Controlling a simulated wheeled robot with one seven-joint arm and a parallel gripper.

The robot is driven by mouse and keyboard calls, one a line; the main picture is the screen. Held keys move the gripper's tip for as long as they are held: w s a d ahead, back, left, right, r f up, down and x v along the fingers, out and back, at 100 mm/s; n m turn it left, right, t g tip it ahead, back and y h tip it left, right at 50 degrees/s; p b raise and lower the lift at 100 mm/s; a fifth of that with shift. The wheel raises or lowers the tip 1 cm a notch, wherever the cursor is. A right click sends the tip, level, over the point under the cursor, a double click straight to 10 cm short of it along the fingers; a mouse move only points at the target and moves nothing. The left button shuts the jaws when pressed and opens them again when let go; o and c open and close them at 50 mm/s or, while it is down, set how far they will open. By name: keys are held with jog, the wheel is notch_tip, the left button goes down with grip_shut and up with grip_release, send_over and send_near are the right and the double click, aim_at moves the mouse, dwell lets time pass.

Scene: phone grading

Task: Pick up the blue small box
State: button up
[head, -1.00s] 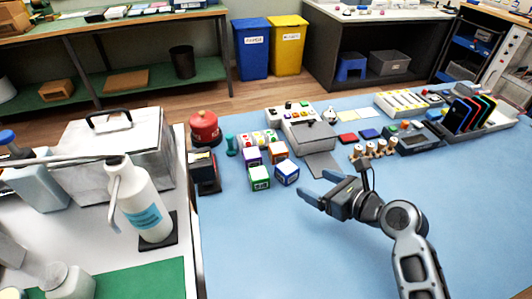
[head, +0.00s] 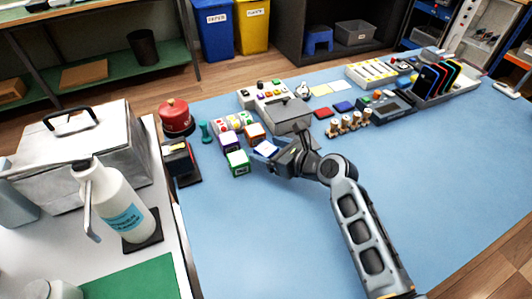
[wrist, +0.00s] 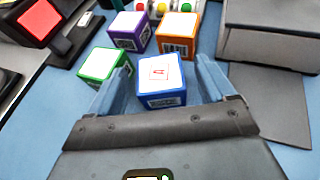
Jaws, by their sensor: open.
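The blue small box (wrist: 161,84) has a white top with a red mark and a label on its near side. In the wrist view it sits between the two open fingers of my gripper (wrist: 163,85), with a gap visible on each side. In the head view the blue box (head: 265,149) is partly hidden by my gripper (head: 277,154), which is low over the mat at its right. A green box (wrist: 103,66) is close by the left finger. A purple box (wrist: 129,31) and an orange box (wrist: 178,33) stand just behind.
A grey box-shaped device (head: 289,116) stands behind the boxes. A red round object (head: 175,117) and a dark device (head: 180,160) are to the left. The blue mat (head: 260,230) is clear in front.

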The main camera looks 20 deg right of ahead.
jog(key=shift+c, duration=0.2)
jog(key=c, duration=1)
jog(key=shift+r, duration=0.1)
jog(key=shift+c, duration=0.2)
